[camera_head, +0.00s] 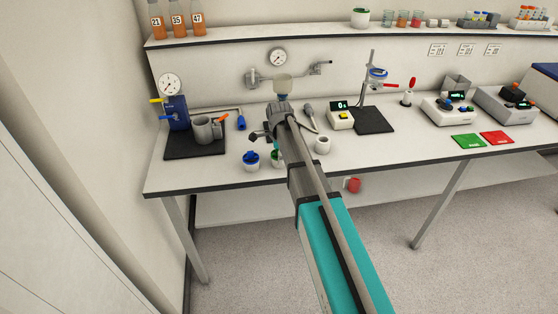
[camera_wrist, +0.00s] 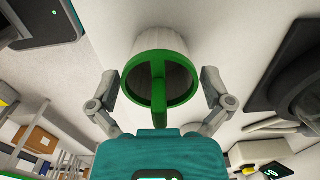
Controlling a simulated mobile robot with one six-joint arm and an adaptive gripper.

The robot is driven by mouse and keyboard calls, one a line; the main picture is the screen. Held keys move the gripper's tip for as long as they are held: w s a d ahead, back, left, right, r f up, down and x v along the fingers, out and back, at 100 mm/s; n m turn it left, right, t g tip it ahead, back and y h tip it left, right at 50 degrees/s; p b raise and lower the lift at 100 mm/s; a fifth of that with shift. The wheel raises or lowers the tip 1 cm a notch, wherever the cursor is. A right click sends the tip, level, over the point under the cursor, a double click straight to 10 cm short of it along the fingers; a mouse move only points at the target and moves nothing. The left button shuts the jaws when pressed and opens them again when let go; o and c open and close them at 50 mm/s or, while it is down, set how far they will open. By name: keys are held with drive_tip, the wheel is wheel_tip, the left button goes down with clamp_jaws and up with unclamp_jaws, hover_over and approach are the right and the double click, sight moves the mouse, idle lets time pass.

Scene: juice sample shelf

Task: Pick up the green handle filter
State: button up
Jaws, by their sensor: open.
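The green handle filter, a pale cup with a green rim and a green bar handle, stands large in the middle of the wrist view (camera_wrist: 177,90). In the head view only a bit of its green (camera_head: 276,157) shows beside my arm, which hides the rest. My gripper (camera_wrist: 160,88) is open, with one finger on each side of the filter. Gaps show between both fingers and the cup, so it is not gripped.
A similar blue-topped filter (camera_head: 251,160) stands close on the left. A white cup (camera_head: 322,145) stands close on the right. A grey jug (camera_head: 207,130) on a black mat is further left. A scale (camera_head: 341,118) stands behind to the right.

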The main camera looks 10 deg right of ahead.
drive_tip(key=shift+c, duration=0.3)
drive_tip(key=c, duration=0.6)
drive_tip(key=shift+r, duration=0.15)
wheel_tip(320, 180, up, 3)
drive_tip(key=p, duration=0.3)
drive_tip(key=s+r+p, duration=0.3)
drive_tip(key=s, duration=0.1)
drive_tip(key=s+r+p, duration=0.3)
drive_tip(key=s, duration=0.2)
drive_tip(key=s+r+p, duration=0.3)
drive_tip(key=s+p, duration=0.1)
drive_tip(key=s, duration=0.1)
drive_tip(key=shift+d+r, duration=0.3)
drive_tip(key=shift+r, duration=0.05)
drive_tip(key=shift+w, duration=0.1)
